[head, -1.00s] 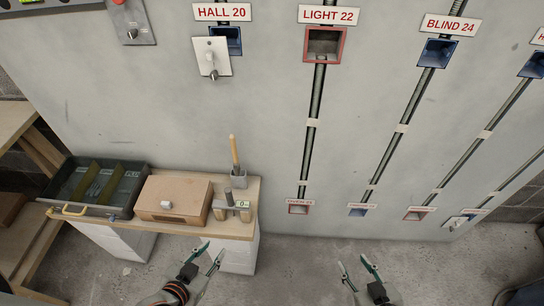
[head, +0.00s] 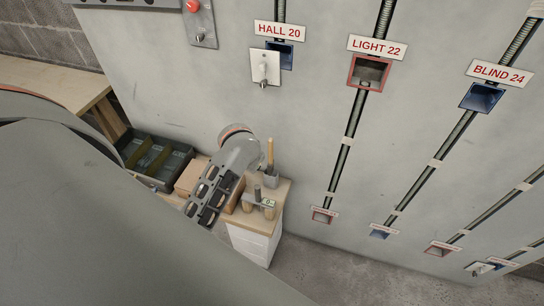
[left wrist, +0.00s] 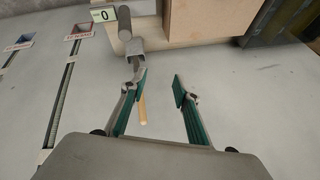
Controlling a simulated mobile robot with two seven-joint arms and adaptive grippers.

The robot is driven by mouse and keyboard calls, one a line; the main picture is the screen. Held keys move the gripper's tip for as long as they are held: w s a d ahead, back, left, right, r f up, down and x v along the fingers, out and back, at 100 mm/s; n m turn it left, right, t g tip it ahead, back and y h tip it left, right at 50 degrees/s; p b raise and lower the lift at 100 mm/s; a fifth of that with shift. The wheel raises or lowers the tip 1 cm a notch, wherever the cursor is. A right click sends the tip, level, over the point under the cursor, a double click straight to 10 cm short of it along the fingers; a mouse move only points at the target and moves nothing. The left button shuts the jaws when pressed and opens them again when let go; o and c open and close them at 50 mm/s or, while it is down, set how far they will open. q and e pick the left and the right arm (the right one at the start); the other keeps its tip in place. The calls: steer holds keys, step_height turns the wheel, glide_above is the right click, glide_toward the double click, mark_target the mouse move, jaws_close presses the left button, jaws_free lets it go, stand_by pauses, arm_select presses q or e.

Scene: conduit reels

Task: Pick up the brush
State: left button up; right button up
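The brush (head: 270,152) shows as a pale wooden handle standing upright in a small grey cup (head: 271,180) near the wall. Its lower end is hidden in the cup. In the left wrist view the handle (left wrist: 143,111) shows just inside the left-hand finger, partly behind it; I cannot tell whether they touch. My left gripper (left wrist: 160,82) is open with nothing held between its fingers. In the head view my left arm reaches over the bench, and its fingers are not clearly visible. My right gripper is out of view.
A wooden box (head: 188,176) and a dark green tray (head: 171,165) stand left of the cup. A small grey tool with a "0" label (head: 267,203) is in front of it. The wall with labelled conduit slots rises behind. Floor to the right is clear.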

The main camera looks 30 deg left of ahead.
mark_target(271, 148)
arm_select(q)
steer(key=w+n, duration=0.1)
steer(key=w, duration=0.2)
steer(key=w+d+r+n+h, duration=0.1)
steer(key=w, duration=0.1)
steer(key=w+d+n+h, duration=0.1)
steer(key=w, duration=0.2)
steer(key=shift+w+d+r+g, duration=0.25)
steer(key=shift+w+g, duration=0.1)
steer(key=shift+g, duration=0.05)
steer(key=shift+x, duration=1.15)
steer(key=shift+s+a+x, duration=0.15)
steer(key=shift+x, duration=1.2)
steer(key=shift+s+a+x, duration=0.1)
steer(key=shift+s+x, duration=0.05)
steer(key=shift+x, duration=1.2)
steer(key=shift+f, duration=0.1)
jaws_close()
